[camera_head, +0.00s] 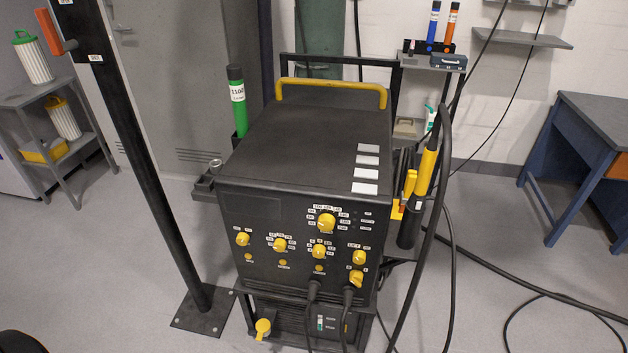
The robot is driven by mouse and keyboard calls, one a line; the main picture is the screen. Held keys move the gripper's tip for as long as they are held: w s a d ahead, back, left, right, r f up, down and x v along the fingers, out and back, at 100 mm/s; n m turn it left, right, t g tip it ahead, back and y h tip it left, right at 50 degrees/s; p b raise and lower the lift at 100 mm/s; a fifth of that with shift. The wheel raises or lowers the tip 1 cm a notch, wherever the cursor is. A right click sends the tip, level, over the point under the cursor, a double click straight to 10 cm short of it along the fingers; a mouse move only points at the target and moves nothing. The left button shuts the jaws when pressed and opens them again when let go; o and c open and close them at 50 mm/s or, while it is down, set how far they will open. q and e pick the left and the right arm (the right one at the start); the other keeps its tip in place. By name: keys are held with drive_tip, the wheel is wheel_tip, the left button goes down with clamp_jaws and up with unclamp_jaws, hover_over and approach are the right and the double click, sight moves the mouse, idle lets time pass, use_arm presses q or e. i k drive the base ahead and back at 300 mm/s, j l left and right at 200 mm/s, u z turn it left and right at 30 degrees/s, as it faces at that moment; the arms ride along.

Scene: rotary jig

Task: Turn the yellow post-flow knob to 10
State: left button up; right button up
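A black welding machine (285,130) stands in the middle of the head view, with a yellow handle bar (330,86) on top. Its front panel (235,215) carries several yellow knobs. A larger knob (326,223) sits at the upper middle. Below it are a left knob (243,239), a second knob (280,244), a middle knob (319,251), a right knob (359,257) and a lower right knob (356,279). Small white labels surround them. The print is too small to tell which is post-flow or its setting. Neither gripper is in view.
A black post (150,170) on a floor plate (204,311) stands in front on the left. Black cables (436,220) hang at the machine's right and front. A torch (426,170) stands at its right side. A blue workbench (585,165) is far right.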

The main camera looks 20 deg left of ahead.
sight(319, 250)
drive_tip(key=j+u, duration=0.15)
drive_tip(key=j, duration=0.3)
drive_tip(key=i+j+u, duration=0.1)
drive_tip(key=j, duration=0.35)
drive_tip(key=i+j+u, duration=0.15)
drive_tip(key=j, duration=0.3)
drive_tip(key=k, duration=0.05)
